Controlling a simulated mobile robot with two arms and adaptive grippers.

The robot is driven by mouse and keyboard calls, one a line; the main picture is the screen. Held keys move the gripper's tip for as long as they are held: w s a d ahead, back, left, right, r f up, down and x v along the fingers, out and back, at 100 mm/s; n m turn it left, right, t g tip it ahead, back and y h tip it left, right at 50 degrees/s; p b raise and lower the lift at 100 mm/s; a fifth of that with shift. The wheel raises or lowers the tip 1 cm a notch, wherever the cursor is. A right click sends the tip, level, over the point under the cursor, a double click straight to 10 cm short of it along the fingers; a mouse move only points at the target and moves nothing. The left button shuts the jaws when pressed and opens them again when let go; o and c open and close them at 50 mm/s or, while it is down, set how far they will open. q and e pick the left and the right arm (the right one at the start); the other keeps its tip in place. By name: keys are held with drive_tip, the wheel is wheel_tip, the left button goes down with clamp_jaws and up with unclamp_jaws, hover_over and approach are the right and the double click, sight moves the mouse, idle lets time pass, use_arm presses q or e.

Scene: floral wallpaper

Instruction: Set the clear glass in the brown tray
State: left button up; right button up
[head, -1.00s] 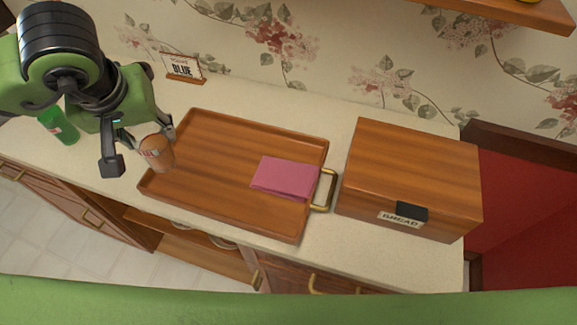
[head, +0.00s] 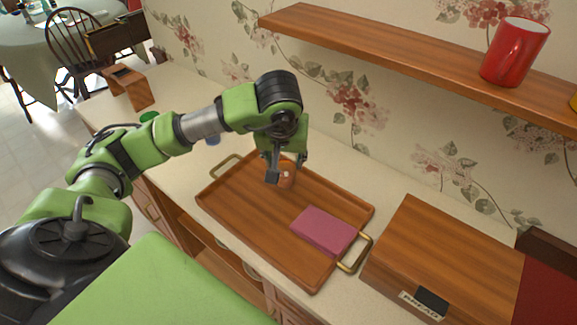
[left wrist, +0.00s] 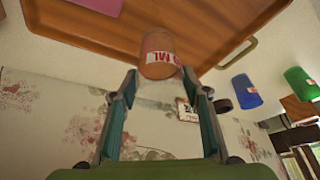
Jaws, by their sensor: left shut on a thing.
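The clear glass (head: 287,176) has a red-and-white label and takes on the brown of the tray seen through it. My left gripper (head: 287,170) is shut on it, over the far left part of the brown tray (head: 243,207). I cannot tell whether the glass touches the tray floor. In the left wrist view the glass (left wrist: 160,52) sits between the two fingers (left wrist: 155,90), with the tray (left wrist: 90,32) behind it. My right gripper is not in view.
A pink folded cloth (head: 324,231) lies in the tray's right part. A wooden bread box (head: 450,255) stands right of the tray. Blue (left wrist: 246,92) and green (left wrist: 302,82) containers stand beyond the tray's left end. A shelf (head: 400,48) with a red mug (head: 514,52) hangs above.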

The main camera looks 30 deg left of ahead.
sight(287, 161)
use_arm(q)
drive_tip(key=w+f, duration=0.1)
drive_tip(key=w+a+f, duration=0.1)
drive_tip(key=shift+w+f+p, duration=0.15)
drive_tip(key=shift+f+p, duration=0.2)
drive_tip(key=shift+f, duration=0.05)
drive_tip(key=shift+w+f, duration=0.2)
drive_tip(key=shift+f, duration=0.05)
drive_tip(key=shift+w+f+p, duration=0.1)
drive_tip(key=shift+f+p, duration=0.3)
drive_tip(key=shift+p, duration=0.05)
wheel_tip(287, 161, down, 2)
drive_tip(key=shift+f+p, duration=0.2)
drive_tip(key=shift+p, duration=0.45)
drive_tip(key=shift+f, duration=0.1)
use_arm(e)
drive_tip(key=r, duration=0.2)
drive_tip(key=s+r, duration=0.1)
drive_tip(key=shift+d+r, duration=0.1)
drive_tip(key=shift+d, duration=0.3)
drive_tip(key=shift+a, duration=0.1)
use_arm(q)
drive_tip(key=shift+f, duration=0.15)
drive_tip(key=o, duration=1.5)
drive_tip(key=shift+c, duration=0.2)
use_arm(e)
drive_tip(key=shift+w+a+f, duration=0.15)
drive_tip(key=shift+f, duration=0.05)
